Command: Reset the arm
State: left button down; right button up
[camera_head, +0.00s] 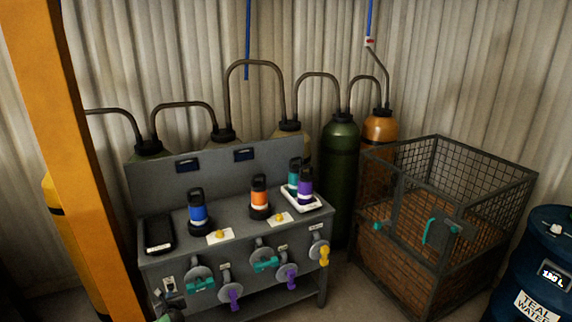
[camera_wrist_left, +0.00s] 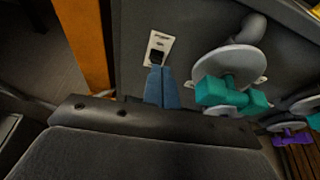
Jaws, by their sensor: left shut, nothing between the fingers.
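My left gripper (camera_head: 170,299) is at the lower left of the head view, low at the front of the grey bench (camera_head: 190,262). In the left wrist view its blue fingers (camera_wrist_left: 161,86) are shut together and empty. Their tips are right by the black rocker of a white switch plate (camera_wrist_left: 160,46) on the bench front; I cannot tell whether they touch it. The switch plate also shows in the head view (camera_head: 169,284). My right gripper is not in view.
Valves with teal handles (camera_wrist_left: 228,95), purple handles (camera_head: 234,298) and a yellow handle (camera_head: 324,256) stick out from the bench front. Bottles, including a blue one (camera_head: 198,212) and an orange one (camera_head: 259,196), stand on top. A mesh crate (camera_head: 395,272) and a blue drum (camera_head: 540,250) are at right.

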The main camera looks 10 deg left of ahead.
pick_arm(q)
jog(key=s+d+f+n+g+h+b, duration=0.1)
jog(key=s+d+f+n+g+h, duration=0.2)
jog(key=s+d+f+n, duration=0.7)
jog(key=s+d+f+n+g+h+b, duration=0.15)
jog(key=s+d+f+n, duration=0.4)
jog(key=n, duration=0.85)
jog(key=s+d+f+n+g+h+b, duration=0.1)
jog(key=s+d+f, duration=0.5)
jog(key=s, duration=0.7)
jog(key=s+d+f+n+g+h, duration=0.1)
jog(key=s+d+f+g, duration=0.1)
jog(key=s+d+f, duration=0.5)
jog(key=s+d+f+g+h+b, duration=0.1)
jog(key=s+d+f, duration=0.5)
jog(key=s, duration=1.4)
notch_tip(320, 180, down, 3)
jog(key=shift+d+r+n+g+b, duration=0.2)
jog(key=shift+n+g+b, duration=0.2)
jog(key=shift+g, duration=0.35)
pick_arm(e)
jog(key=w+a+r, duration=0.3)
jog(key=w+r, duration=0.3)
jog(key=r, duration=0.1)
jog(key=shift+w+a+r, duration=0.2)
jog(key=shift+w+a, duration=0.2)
